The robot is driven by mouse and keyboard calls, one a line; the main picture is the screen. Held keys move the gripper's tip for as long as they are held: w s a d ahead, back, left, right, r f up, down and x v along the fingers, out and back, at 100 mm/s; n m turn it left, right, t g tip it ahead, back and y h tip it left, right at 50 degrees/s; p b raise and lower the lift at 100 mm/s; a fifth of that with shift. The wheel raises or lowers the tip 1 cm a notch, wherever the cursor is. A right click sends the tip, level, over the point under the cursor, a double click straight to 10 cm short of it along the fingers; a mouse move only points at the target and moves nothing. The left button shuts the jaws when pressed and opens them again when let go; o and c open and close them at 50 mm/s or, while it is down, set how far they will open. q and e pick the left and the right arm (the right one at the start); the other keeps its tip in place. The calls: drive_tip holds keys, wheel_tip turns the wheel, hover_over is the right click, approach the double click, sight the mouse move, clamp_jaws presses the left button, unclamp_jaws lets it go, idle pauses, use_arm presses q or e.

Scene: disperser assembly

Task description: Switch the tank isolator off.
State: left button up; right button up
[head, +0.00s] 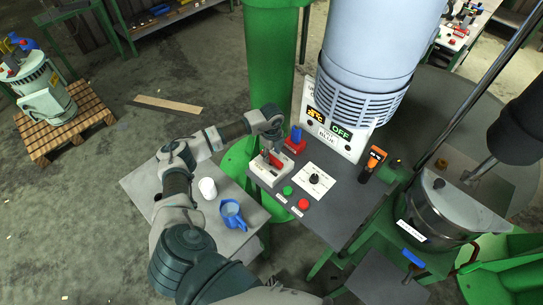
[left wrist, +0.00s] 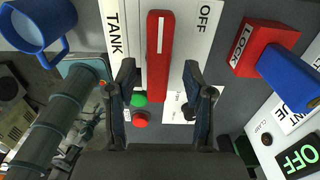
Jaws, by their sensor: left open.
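The tank isolator (head: 269,170) is a pale box with a red handle, on the left part of the grey control table. In the left wrist view its red handle (left wrist: 158,50) carries a white stripe and lies along a white plate, with TANK printed to its left and OFF to its upper right. My left gripper (left wrist: 160,78) is open, with one finger on each side of the handle's near part; I cannot tell whether either touches it. In the head view the left gripper (head: 271,146) is over the isolator and partly hides it. My right gripper is not in view.
A red LOCK block (left wrist: 262,48) with a blue piece (left wrist: 290,75) stands close to the right. Green (head: 287,190) and red (head: 303,204) buttons and a black knob (head: 315,178) are nearby. A white cup (head: 208,187) and blue jug (head: 232,214) stand on the side table.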

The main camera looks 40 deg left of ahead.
sight(272, 157)
use_arm(q)
wheel_tip(272, 157, up, 10)
idle(0.3)
drive_tip(key=shift+w+a, duration=0.1)
